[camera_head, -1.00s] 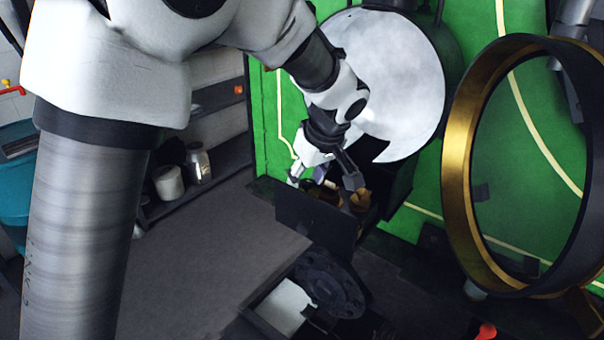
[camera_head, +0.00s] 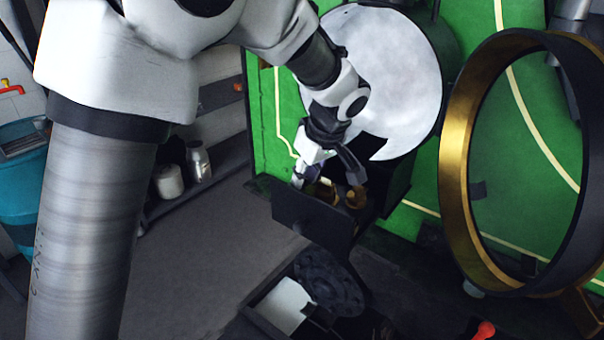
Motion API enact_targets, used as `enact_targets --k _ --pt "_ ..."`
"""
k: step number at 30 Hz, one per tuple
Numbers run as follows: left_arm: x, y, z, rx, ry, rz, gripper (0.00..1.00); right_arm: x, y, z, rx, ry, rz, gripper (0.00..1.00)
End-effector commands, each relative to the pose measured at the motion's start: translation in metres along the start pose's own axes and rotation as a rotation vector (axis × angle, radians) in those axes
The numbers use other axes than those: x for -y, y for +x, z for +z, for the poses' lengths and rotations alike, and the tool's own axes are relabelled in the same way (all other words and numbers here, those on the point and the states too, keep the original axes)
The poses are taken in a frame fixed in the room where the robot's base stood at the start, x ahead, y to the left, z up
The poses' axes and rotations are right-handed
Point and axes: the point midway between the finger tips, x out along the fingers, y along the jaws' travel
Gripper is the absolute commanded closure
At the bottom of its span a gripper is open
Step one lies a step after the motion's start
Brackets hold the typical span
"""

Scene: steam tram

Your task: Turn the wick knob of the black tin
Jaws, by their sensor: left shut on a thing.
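The black tin (camera_head: 312,224) shows as a dark open box with a flat front, low in front of the green panel. Brass parts (camera_head: 355,198) stand at its top. My left gripper (camera_head: 328,178) reaches down over the tin from the upper left, its two fingers at the brass parts. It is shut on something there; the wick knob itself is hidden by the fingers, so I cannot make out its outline. My right gripper is not in view.
A large brass-rimmed ring (camera_head: 458,160) stands at the right. A round white disc (camera_head: 385,80) is behind my left arm. A dark round plate (camera_head: 330,283) lies below the tin. Shelves with a white jar (camera_head: 168,181) are at left. Grey floor is clear between.

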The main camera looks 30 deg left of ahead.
Motion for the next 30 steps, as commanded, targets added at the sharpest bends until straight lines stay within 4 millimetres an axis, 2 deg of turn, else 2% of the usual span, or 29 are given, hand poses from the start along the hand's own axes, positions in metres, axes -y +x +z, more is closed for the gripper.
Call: enact_targets --k 13,30 --pt "-0.004 -0.001 0.000 -0.001 -0.320 -0.132 1.00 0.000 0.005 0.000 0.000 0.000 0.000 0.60" --pt "-0.008 -0.004 -0.001 -0.002 -0.794 -0.329 1.00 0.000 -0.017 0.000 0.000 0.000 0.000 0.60"
